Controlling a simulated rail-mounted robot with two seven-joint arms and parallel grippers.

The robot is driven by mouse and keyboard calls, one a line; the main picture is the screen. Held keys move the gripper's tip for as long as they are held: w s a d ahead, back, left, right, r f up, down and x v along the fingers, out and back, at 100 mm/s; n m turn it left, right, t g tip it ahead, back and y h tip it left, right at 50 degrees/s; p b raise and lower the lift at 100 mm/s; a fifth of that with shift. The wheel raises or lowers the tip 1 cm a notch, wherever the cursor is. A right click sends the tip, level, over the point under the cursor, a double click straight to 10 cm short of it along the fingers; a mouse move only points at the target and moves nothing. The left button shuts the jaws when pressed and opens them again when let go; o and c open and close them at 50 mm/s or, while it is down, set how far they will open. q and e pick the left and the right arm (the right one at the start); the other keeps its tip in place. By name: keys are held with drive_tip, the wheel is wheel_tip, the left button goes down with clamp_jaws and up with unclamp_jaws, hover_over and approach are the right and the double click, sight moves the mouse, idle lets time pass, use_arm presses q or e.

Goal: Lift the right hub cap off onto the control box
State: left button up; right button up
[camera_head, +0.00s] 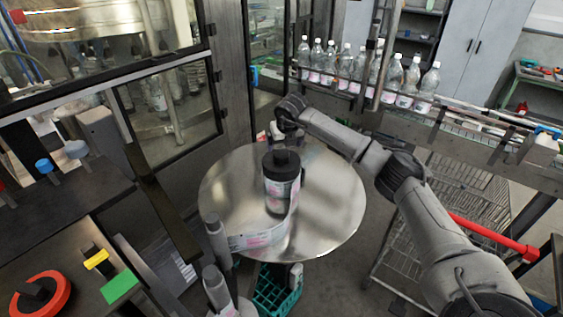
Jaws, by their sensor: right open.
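A black hub cap (281,157) sits on top of a dark label reel (279,192), which stands upright on a round steel disc (335,205). My right arm reaches in from the lower right. A dark control box (75,298) with a red ring, a yellow switch and a green patch is at the lower left. My left gripper is not in view.
A label strip (255,238) runs from the reel towards grey rollers (217,238). Several bottles (360,70) stand on a conveyor behind. A machine door frame is at the left. A wire rack (420,240) with a red bar is at the right. The disc's right side is clear.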

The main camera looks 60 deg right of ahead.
sight(282, 153)
drive_tip(key=shift+w+d+f, duration=0.1)
drive_tip(key=shift+w+f, duration=0.05)
drive_tip(key=shift+f, duration=0.4)
drive_tip(key=shift+w+d+f+p, duration=0.1)
drive_tip(key=shift+w+f+p, duration=0.05)
drive_tip(key=shift+f+p, duration=0.25)
drive_tip(key=p+x, duration=0.1)
drive_tip(key=x, duration=0.2)
drive_tip(key=shift+f, duration=0.15)
drive_tip(key=shift+w+f, duration=0.15)
drive_tip(key=shift+f, duration=0.35)
drive_tip(key=c, duration=1.1)
